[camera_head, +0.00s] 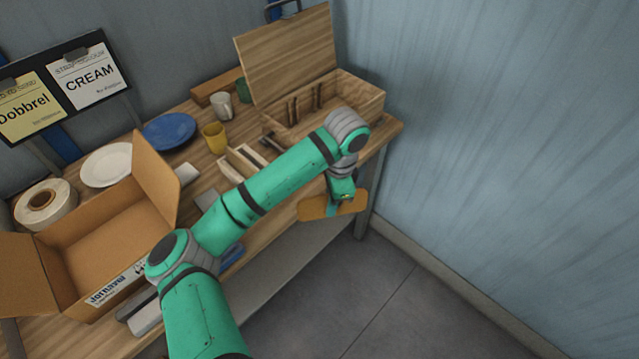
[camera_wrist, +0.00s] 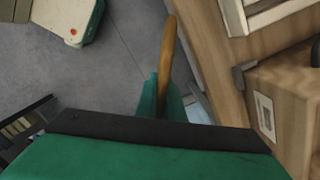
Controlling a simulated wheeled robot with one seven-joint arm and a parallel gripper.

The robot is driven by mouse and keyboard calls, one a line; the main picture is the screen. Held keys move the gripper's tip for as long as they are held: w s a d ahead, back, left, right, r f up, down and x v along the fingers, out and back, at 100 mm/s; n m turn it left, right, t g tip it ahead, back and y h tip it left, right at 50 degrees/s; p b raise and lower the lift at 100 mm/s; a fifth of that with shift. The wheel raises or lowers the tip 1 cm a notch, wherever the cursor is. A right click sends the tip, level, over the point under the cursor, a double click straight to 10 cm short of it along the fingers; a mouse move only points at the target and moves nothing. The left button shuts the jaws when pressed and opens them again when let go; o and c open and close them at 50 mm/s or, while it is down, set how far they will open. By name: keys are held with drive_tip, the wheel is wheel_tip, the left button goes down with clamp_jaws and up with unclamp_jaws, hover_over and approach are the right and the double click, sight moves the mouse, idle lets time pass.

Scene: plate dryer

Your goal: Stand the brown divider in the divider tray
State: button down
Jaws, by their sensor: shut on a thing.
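The brown divider (camera_head: 318,207) is a flat orange-brown board with rounded ends. My gripper (camera_head: 343,196) is shut on it and holds it in the air beyond the table's front edge. In the wrist view the divider (camera_wrist: 168,48) shows nearly edge-on, sticking out past the fingers (camera_wrist: 163,98). A low pale wooden tray (camera_head: 231,172) with a slot-like opening sits mid-table, partly behind my arm. A larger wooden box (camera_head: 368,98) with a raised lid holds upright brown pieces at the back right. I cannot tell for certain which is the divider tray.
An open cardboard box (camera_head: 105,238) fills the table's left side. Behind stand a white plate (camera_head: 106,164), a blue plate (camera_head: 168,131), a yellow mug (camera_head: 214,137) and a white mug (camera_head: 222,105). A blue wall (camera_head: 510,130) bounds the right. Open floor (camera_head: 400,290) lies in front.

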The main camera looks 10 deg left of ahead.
drive_tip(key=w+d+f+n, duration=0.2)
drive_tip(key=f+n, duration=0.2)
drive_tip(key=f, duration=0.4)
drive_tip(key=w+d+f+n, duration=0.2)
drive_tip(key=f+n, duration=0.3)
drive_tip(key=f, duration=0.3)
drive_tip(key=w+d+f+n+g+h, duration=0.1)
drive_tip(key=f+n, duration=0.3)
drive_tip(key=f, duration=0.4)
drive_tip(key=shift+w+d+f+n, duration=0.3)
drive_tip(key=shift+w+d, duration=0.1)
drive_tip(key=shift+d, duration=0.5)
